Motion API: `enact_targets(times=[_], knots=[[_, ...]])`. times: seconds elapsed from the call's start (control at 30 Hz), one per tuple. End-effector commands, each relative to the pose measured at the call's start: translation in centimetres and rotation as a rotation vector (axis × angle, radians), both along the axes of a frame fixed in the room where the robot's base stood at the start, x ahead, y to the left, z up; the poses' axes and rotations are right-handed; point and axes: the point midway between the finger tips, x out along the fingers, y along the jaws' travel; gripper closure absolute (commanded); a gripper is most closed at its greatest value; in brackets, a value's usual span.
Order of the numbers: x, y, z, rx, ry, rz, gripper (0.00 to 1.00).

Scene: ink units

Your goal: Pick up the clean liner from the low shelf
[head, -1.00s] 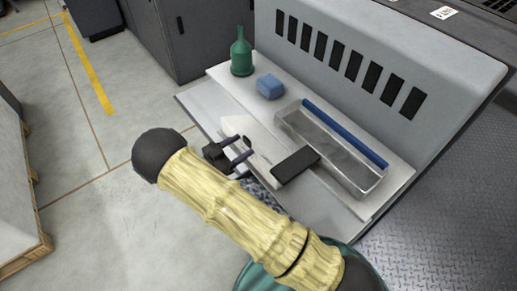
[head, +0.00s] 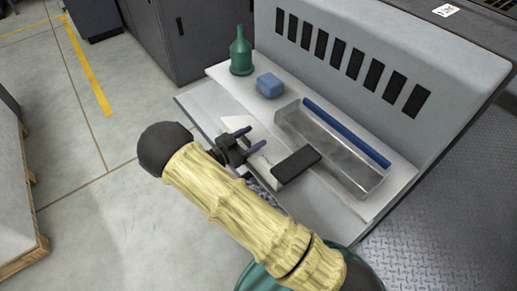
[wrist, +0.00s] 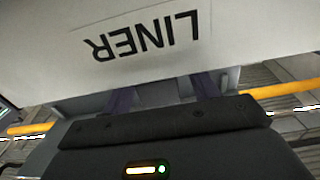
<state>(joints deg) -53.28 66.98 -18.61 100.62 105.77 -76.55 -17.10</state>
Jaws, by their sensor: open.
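A pale, flat piece marked LINER (wrist: 230,48) fills the upper part of the wrist view, its lettering upside down. In the head view a white flat piece (head: 264,172), likely the same liner, lies at the front of the low shelf (head: 222,84), partly hidden by my gripper. My gripper (head: 249,140) is open, its two dark fingers pointing toward the shelf over the white piece. In the wrist view the fingertips (wrist: 165,92) reach to the near edge of the labelled piece; I cannot tell whether they touch it.
A clear tray (head: 325,155) with a blue strip (head: 345,132) along its back stands on the shelf. A dark block (head: 296,165) is close right of my gripper. A slotted grey panel rises behind.

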Motion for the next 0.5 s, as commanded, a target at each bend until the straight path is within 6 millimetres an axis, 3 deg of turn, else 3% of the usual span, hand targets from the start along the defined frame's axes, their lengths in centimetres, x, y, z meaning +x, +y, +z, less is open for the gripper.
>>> enact_targets(times=[0.27,0.5], knots=[[-0.03,0.1,-0.01,0.0,0.0,0.001,0.4],[-0.03,0.09,-0.01,0.0,0.0,0.001,0.83]])
